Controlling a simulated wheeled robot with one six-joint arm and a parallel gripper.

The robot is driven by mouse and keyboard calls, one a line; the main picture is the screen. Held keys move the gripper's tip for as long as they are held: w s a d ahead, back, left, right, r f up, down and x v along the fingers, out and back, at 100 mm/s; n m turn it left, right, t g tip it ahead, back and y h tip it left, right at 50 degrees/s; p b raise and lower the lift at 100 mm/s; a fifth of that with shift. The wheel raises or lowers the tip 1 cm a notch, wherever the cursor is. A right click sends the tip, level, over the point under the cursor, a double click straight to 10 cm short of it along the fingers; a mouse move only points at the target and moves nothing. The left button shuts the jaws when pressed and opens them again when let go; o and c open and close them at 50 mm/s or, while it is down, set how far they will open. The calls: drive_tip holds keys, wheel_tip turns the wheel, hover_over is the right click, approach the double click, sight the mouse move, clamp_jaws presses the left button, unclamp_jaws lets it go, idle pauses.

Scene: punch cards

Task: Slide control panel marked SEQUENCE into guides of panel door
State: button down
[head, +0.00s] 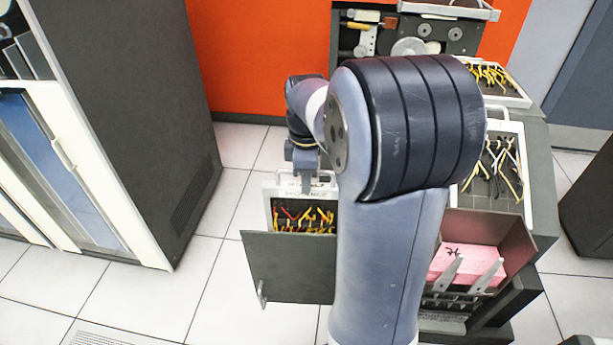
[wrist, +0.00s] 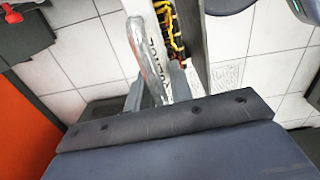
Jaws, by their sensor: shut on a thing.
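The control panel (head: 272,209) has a white frame and red and yellow wires. It stands upright just behind the top edge of the grey panel door (head: 288,272), which hides its lower part. Lettering on its top edge is too small to read surely. My gripper (head: 305,185) is above it, shut on its handle. In the wrist view, the pale handle (wrist: 150,55) runs between the fingers (wrist: 157,92), with part of the label and the wires beside it. The grey door edge (wrist: 192,40) is close alongside the panel. The guides are hidden, so I cannot tell whether the panel is in them.
A wired panel (head: 522,150) and another wired panel (head: 515,98) lie on the machine at right. Pink cards (head: 462,262) sit in a brown-sided hopper below. A tall dark cabinet (head: 150,110) stands at left. White floor tiles (head: 190,275) are clear between the cabinet and the door.

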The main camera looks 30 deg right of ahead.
sight(307, 222)
drive_tip(key=shift+f+b, duration=1.7)
drive_tip(key=shift+f, duration=1.15)
drive_tip(key=shift+f+b, duration=2.2)
drive_tip(key=shift+f, duration=1.45)
drive_tip(key=shift+f+b, duration=0.85)
drive_tip(key=shift+f, duration=0.3)
drive_tip(key=c, duration=1.6)
unclamp_jaws()
drive_tip(key=o, duration=0.4)
drive_tip(key=shift+o, duration=0.2)
drive_tip(key=shift+s+f, duration=0.1)
